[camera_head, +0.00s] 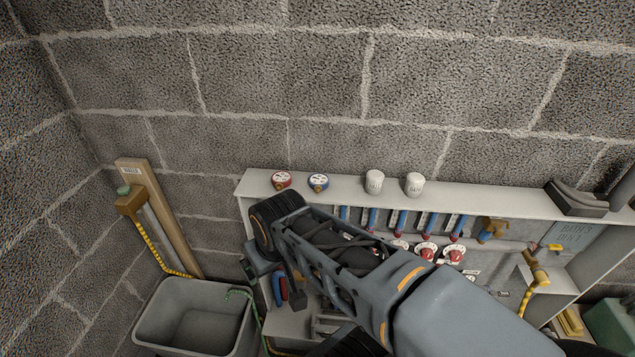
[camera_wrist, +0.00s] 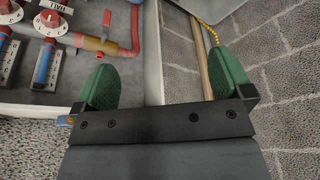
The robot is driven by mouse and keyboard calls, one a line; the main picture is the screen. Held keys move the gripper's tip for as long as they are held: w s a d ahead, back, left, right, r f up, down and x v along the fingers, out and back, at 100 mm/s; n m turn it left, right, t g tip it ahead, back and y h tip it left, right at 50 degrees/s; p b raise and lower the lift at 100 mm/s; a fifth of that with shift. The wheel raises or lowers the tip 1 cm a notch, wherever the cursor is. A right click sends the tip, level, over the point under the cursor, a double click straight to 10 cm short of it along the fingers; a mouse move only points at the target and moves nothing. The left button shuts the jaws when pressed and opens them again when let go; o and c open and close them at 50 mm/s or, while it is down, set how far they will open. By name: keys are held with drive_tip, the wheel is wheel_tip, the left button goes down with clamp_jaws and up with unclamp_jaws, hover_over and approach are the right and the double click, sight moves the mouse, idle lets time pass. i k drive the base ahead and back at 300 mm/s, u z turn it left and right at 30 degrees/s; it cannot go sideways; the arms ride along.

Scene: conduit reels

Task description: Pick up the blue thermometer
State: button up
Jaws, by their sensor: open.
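A small round gauge with a blue rim (camera_head: 318,182), which looks like the blue thermometer, stands on the white shelf top (camera_head: 345,191). A similar red-rimmed gauge (camera_head: 281,181) stands just to its left. In the wrist view my gripper (camera_wrist: 165,75) is open, its two green fingers wide apart with nothing between them. A small blue and yellowish bit shows at the lower left, beside the left finger's base; I cannot tell what it is. In the head view my arm reaches across the shelf front below the gauges and mostly hides the gripper.
Two white caps (camera_head: 374,182) stand on the shelf right of the gauges. Pipes, blue tubes and red-and-white dials (camera_head: 426,251) fill the panel below. A grey tub (camera_head: 195,317) and a wooden post (camera_head: 160,220) with a yellow hose are at left. A block wall stands behind.

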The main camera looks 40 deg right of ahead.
sight(319, 181)
drive_tip(key=z, duration=2.35)
drive_tip(key=k, duration=0.85)
drive_tip(key=u, duration=1.35)
drive_tip(key=i, duration=0.5)
drive_tip(key=z, duration=0.1)
